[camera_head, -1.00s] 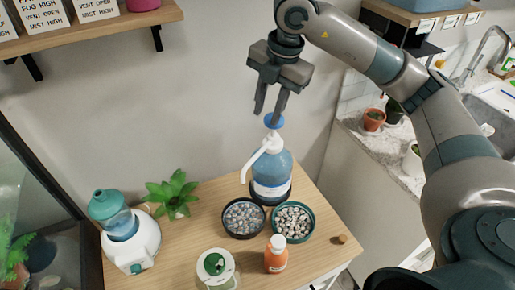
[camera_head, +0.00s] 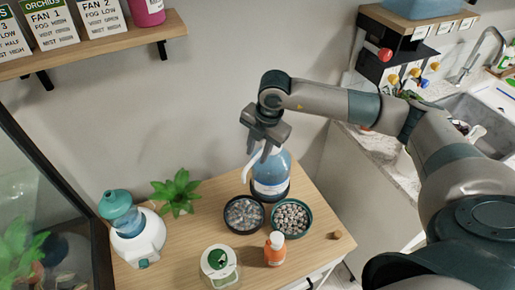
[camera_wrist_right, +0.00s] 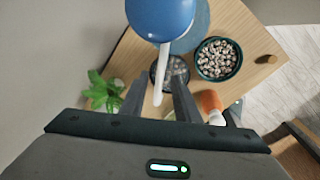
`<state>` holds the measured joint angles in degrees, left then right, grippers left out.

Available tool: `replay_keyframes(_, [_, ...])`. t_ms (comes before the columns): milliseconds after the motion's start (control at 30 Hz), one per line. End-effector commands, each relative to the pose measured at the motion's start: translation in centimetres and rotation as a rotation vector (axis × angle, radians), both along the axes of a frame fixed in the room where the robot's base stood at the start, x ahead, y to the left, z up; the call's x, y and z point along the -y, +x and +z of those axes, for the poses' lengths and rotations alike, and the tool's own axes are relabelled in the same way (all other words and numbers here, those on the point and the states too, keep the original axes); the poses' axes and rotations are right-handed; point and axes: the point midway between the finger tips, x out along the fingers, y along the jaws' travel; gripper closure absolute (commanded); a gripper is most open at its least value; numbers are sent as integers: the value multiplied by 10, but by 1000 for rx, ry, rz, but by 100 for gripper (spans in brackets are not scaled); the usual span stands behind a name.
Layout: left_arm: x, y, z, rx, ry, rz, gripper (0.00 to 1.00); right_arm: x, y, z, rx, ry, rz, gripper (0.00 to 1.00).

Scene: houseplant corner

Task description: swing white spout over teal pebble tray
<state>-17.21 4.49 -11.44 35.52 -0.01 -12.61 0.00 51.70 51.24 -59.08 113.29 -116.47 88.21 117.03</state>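A blue pump bottle (camera_head: 270,182) with a white spout (camera_head: 251,166) stands at the back of the wooden table. The spout points left and forward, toward the dark pebble tray (camera_head: 261,222). The teal pebble tray (camera_head: 309,223), holding grey pebbles, sits right of the dark one, in front of the bottle. My right gripper (camera_head: 262,152) is at the pump head and partly hides it. In the wrist view, its open fingers (camera_wrist_right: 158,100) lie either side of the white spout (camera_wrist_right: 163,72), below the blue pump knob (camera_wrist_right: 160,14); contact is unclear. My left gripper is not in view.
An orange bottle (camera_head: 275,252) and a green-lidded jar (camera_head: 216,262) stand in front of the trays. A plant (camera_head: 176,190) and a white humidifier (camera_head: 140,240) are at the left. A small brown knob-like piece (camera_head: 337,234) lies at the right edge.

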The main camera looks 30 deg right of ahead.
Motion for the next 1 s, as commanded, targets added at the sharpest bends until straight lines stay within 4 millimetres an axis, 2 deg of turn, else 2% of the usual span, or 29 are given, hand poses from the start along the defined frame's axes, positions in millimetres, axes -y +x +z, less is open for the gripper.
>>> replay_keyframes(400, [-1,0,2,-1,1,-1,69,0,1,-6,1,-1,1,71])
replay_keyframes(500, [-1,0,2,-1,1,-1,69,0,1,-6,1,-1,1,95])
replay_keyframes(533, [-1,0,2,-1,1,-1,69,0,1,-6,1,-1,1,100])
replay_keyframes(833, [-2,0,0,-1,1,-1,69,1,0,-6,1,0,4,100])
replay_keyframes(1000, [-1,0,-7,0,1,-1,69,9,-5,-8,1,0,23,100])
